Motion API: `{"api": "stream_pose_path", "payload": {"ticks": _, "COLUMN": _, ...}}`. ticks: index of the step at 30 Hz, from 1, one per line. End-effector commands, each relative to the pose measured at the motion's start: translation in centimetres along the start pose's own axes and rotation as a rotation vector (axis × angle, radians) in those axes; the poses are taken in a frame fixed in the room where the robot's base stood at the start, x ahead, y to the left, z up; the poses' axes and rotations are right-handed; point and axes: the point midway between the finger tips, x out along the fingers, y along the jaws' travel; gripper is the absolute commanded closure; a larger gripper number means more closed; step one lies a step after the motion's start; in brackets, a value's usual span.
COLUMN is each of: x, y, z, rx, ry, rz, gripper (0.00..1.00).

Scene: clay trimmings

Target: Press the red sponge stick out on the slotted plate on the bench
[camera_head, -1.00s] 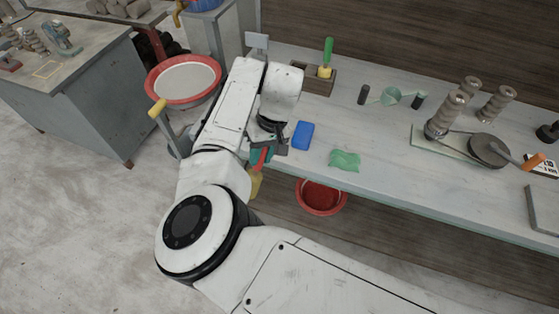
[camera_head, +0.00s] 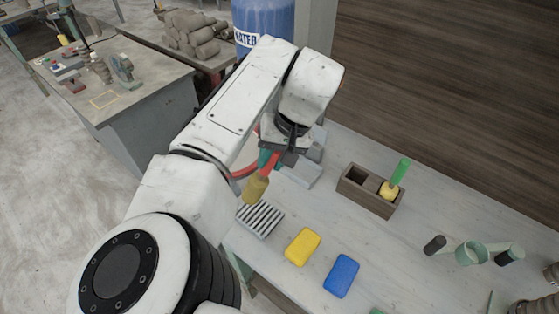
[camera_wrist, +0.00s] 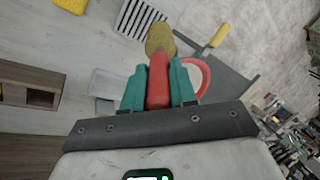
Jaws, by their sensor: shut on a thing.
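My gripper (camera_head: 277,158) is shut on the red sponge stick, which has a red handle (camera_head: 269,167) and a yellowish sponge head (camera_head: 256,188). In the wrist view the red handle (camera_wrist: 158,82) sits between the teal fingers (camera_wrist: 158,88), with the sponge head (camera_wrist: 160,38) pointing away from the gripper. The slotted plate (camera_head: 260,219), with dark and light stripes, lies at the bench's near left edge. In the head view the sponge head is just above and behind the plate in the picture; they look apart. In the wrist view the plate (camera_wrist: 134,18) is left of the sponge head.
A yellow sponge (camera_head: 303,247) and a blue sponge (camera_head: 342,275) lie right of the plate on the bench (camera_head: 315,205). A dark wooden holder (camera_head: 358,185) with a green-handled stick (camera_head: 400,172) stands farther back. A red-rimmed basin (camera_head: 243,171) shows partly behind my arm.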

Motion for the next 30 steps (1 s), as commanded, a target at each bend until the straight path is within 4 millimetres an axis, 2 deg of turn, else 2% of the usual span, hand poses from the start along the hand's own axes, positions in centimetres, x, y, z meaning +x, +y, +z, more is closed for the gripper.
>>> {"api": "stream_pose_path", "payload": {"ticks": 15, "x": 4.7, "y": 1.7, "z": 0.4, "rx": 0.0, "ry": 0.0, "rz": 0.0, "gripper": 1.0}}
{"api": "stream_pose_path", "payload": {"ticks": 30, "x": 5.3, "y": 1.9, "z": 0.4, "rx": 0.0, "ry": 0.0, "rz": 0.0, "gripper": 1.0}}
